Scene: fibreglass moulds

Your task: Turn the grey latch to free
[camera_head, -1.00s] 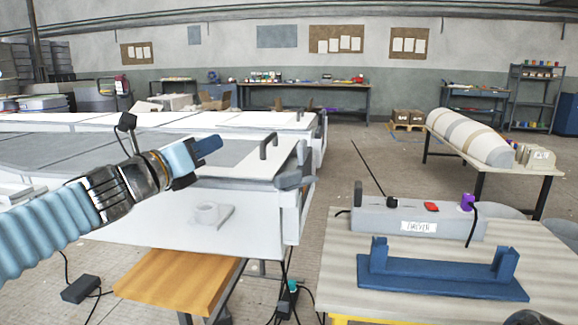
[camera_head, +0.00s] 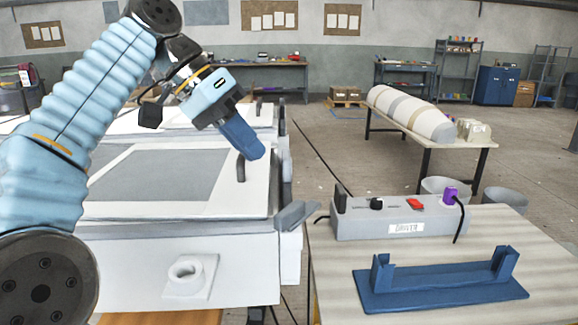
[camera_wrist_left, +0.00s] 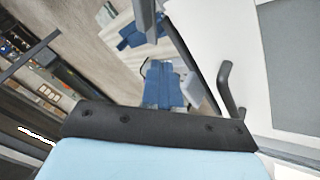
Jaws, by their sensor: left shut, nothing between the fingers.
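The grey latch (camera_head: 296,214) sits at the near right corner of the white mould (camera_head: 150,250), sticking out to the right. My left gripper (camera_head: 250,150) is shut and empty. Its blue fingers point down and right, above the mould's right edge, close to the dark upright handle (camera_head: 241,168) and apart from the latch. In the left wrist view the shut blue fingers (camera_wrist_left: 163,85) show in the middle, with the dark handle (camera_wrist_left: 229,88) to their right. A grey piece beside the fingertips there may be the latch. My right gripper is not in view.
A white fitting with a round hole (camera_head: 188,272) is on the mould's front.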

